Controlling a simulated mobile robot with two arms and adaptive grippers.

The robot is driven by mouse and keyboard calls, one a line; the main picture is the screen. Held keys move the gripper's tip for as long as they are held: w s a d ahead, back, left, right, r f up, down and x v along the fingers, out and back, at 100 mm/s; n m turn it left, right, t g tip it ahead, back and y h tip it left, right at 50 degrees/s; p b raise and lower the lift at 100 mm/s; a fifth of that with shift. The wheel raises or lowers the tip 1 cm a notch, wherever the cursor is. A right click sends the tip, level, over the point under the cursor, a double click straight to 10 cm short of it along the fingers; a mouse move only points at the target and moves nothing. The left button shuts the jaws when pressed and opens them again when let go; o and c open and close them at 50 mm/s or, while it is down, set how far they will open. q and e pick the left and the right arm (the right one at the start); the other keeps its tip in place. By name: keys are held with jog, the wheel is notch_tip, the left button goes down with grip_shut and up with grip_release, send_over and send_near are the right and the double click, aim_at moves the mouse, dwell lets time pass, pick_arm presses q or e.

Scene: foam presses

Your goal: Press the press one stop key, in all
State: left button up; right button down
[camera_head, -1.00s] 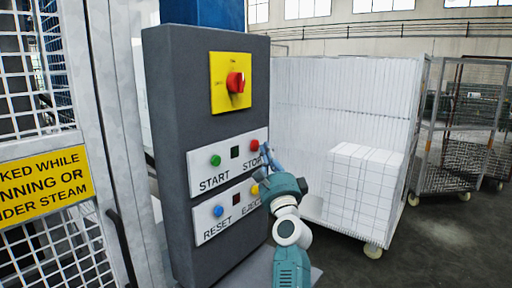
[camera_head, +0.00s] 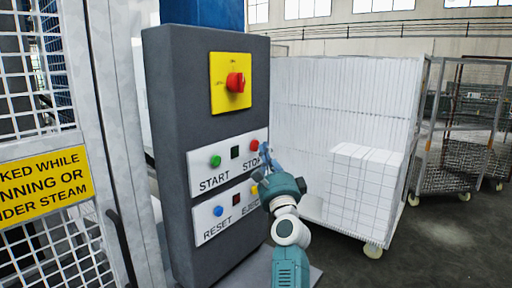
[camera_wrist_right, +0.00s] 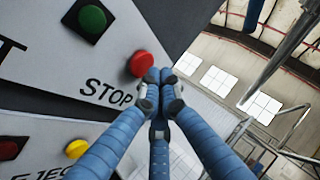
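The red stop key (camera_head: 254,146) sits above the word STOP on the upper white plate (camera_head: 228,180) of the grey press panel. In the right wrist view the stop key (camera_wrist_right: 142,63) is large and looks undepressed. My right gripper (camera_head: 266,158) is in front of the panel's right edge, just right of the key. In its wrist view the blue fingertips (camera_wrist_right: 160,80) are closed together with nothing between them. They overlap the key's lower right edge in that picture; I cannot tell if they touch it. My left gripper is in neither view.
A green start key (camera_head: 215,161) is left of the stop key. Blue reset (camera_head: 218,211) and yellow eject (camera_head: 254,190) keys are below. A red rotary switch (camera_head: 235,82) is above. A trolley of white foam blocks (camera_head: 362,190) stands right; a mesh guard (camera_head: 50,245) is left.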

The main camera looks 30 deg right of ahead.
jog(key=shift+w+a, duration=0.15)
jog(key=shift+w, duration=0.1)
jog(key=shift+w+a, duration=0.15)
jog(key=shift+w, duration=0.25)
dwell(0.7)
jog(key=shift+s, duration=0.1)
jog(key=shift+s+d, duration=0.25)
jog(key=shift+s, duration=0.4)
jog(key=shift+s+d+p, duration=0.1)
jog(key=shift+p, duration=0.25)
jog(key=s, duration=0.1)
jog(key=s+d, duration=0.1)
jog(key=s, duration=0.1)
jog(key=s+p, duration=0.1)
jog(key=shift+s+d, duration=0.25)
jog(key=shift+d, duration=0.15)
dwell(0.4)
